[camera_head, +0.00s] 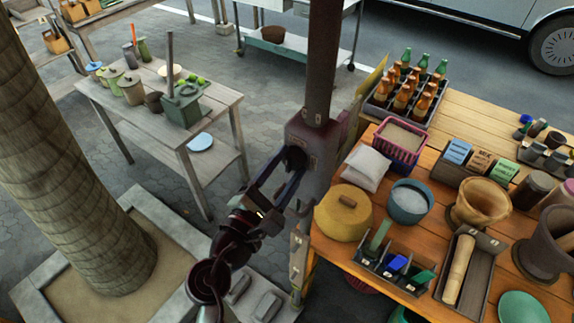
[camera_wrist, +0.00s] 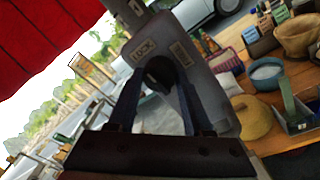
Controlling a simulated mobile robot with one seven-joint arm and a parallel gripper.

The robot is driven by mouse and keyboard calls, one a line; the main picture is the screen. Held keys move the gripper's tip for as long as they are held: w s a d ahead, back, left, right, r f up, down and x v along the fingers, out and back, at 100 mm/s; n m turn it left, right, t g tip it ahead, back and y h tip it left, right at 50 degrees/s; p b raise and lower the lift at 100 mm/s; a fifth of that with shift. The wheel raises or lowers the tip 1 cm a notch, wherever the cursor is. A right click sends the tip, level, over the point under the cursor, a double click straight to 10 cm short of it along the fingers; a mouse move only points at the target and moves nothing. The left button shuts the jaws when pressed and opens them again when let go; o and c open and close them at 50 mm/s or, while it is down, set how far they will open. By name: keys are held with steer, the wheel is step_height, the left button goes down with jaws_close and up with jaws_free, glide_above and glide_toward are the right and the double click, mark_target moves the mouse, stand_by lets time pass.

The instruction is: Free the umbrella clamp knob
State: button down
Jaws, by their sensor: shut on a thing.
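The umbrella clamp is a grey metal housing (camera_head: 318,140) on a dark upright pole (camera_head: 322,60). Its black knob (camera_head: 294,157) faces my arm; in the wrist view the knob (camera_wrist: 158,71) sits between my fingertips. My gripper (camera_head: 285,168) is level with the housing and shut on the knob, a finger on either side; the gripper also shows in the wrist view (camera_wrist: 160,82). A plate reading "LOCK" (camera_wrist: 143,50) lies above left of the knob, and a second small plate (camera_wrist: 181,53) lies above right. The knob's far side is hidden.
A wooden stall table (camera_head: 445,220) with a yellow lidded pot (camera_head: 343,212), a blue bowl (camera_head: 409,201) and a bottle crate (camera_head: 383,107) stands close on the right. A tree trunk (camera_head: 70,170) rises on the left. A red canopy (camera_wrist: 45,35) hangs overhead.

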steer(key=m+b, duration=0.1)
steer(key=b, duration=0.1)
steer(key=m+b, duration=0.2)
steer(key=b, duration=0.1)
steer(key=shift+f, duration=0.35)
steer(key=m+b, duration=0.6)
steer(key=b, duration=0.1)
steer(key=shift+a+t+h, duration=0.1)
steer(key=shift+t+h, duration=0.2)
steer(key=shift+h, duration=0.1)
steer(key=m+h+b, duration=0.1)
steer(key=m+b, duration=0.5)
steer(key=b, duration=0.1)
steer(key=m+b, duration=0.4)
steer(key=shift+w+r+h, duration=0.1)
steer(key=shift+r+h, duration=0.1)
steer(key=shift+h, duration=0.1)
steer(key=shift+r, duration=0.1)
steer(key=shift+c, duration=1.5)
jaws_free()
